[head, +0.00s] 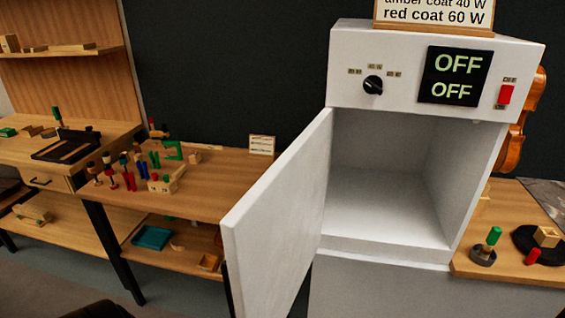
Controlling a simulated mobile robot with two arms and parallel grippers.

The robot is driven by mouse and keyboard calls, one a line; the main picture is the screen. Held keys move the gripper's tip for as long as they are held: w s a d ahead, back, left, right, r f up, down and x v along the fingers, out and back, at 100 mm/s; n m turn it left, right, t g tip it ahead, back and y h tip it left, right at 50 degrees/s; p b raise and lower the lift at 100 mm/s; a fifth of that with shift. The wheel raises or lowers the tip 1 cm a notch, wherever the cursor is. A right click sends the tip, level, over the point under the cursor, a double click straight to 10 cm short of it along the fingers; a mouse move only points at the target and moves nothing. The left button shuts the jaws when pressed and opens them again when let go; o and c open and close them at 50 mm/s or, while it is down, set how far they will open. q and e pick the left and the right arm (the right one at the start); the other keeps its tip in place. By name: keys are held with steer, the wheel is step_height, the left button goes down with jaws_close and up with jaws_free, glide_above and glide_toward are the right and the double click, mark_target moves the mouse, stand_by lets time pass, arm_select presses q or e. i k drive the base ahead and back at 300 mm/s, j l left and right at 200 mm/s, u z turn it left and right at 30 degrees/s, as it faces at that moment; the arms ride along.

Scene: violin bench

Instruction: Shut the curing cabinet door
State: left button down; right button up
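The white curing cabinet (345,118) stands at the right of the head view. Its door (275,215) is hinged on the left side of the opening and stands wide open, swung out toward me. The interior (385,185) looks empty. The panel above the opening has a black knob (373,85), a display (455,75) reading OFF on both lines, and a red switch (505,95). Neither gripper can be made out in the view.
A wooden bench (225,190) with clamps and small parts stands left of the door, behind its free edge. A shelf unit (70,85) is at the far left. A side table (500,262) with small items adjoins the cabinet's right. A violin (520,130) hangs partly hidden behind the cabinet.

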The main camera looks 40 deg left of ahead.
mark_target(271, 237)
steer(key=j, duration=1.7)
steer(key=i+z, duration=0.05)
steer(key=i, duration=0.05)
